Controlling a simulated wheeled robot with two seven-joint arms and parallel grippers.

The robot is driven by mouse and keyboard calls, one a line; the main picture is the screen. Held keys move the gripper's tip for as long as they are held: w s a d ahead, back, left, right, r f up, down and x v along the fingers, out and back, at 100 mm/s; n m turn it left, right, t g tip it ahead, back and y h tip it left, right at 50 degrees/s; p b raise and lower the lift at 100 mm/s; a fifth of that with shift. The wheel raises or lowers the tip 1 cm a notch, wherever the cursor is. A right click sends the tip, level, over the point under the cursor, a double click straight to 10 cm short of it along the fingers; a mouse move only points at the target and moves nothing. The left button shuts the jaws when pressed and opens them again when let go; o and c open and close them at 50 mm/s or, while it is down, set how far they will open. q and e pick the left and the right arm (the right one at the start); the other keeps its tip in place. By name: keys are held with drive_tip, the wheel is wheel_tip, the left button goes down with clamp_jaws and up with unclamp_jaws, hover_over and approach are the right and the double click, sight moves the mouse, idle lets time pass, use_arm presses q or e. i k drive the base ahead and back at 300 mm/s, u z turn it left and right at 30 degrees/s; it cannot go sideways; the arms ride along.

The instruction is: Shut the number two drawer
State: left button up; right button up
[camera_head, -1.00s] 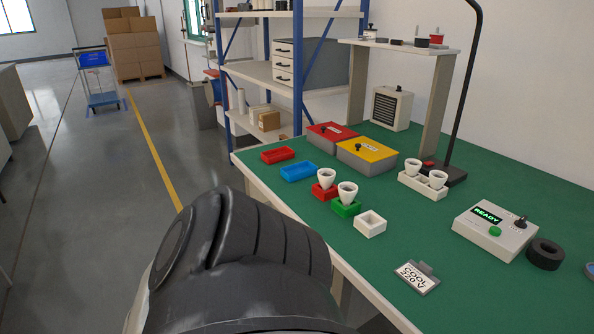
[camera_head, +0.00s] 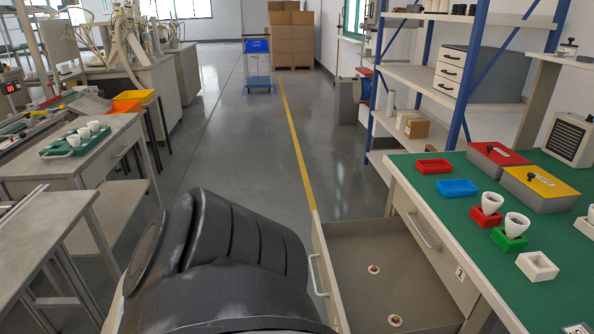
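A drawer is pulled out from under the green-topped bench. Its front panel (camera_head: 328,268) faces left and carries a bar handle. Its grey inside (camera_head: 385,250) holds two small round red-and-white items. No number shows on this drawer, so I cannot read whether it is number two. Above it, a drawer front (camera_head: 440,248) marked 1, with its own handle, sits flush with the bench. A dark link of my own arm fills the bottom left centre and lies left of the open drawer. Neither gripper shows in the view.
The green bench top (camera_head: 455,209) holds red and blue trays, cups in holders and two lidded boxes. A shelf rack (camera_head: 430,60) stands behind. Grey tables (camera_head: 60,215) line the left. The floor aisle (camera_head: 240,150) between is clear.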

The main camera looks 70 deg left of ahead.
sight(407, 286)
drive_tip(key=u, duration=2.1)
drive_tip(key=k, duration=0.4)
drive_tip(key=u, duration=0.45)
drive_tip(key=i, duration=0.9)
drive_tip(key=z, duration=0.65)
drive_tip(key=i, duration=0.3)
drive_tip(key=z, duration=0.35)
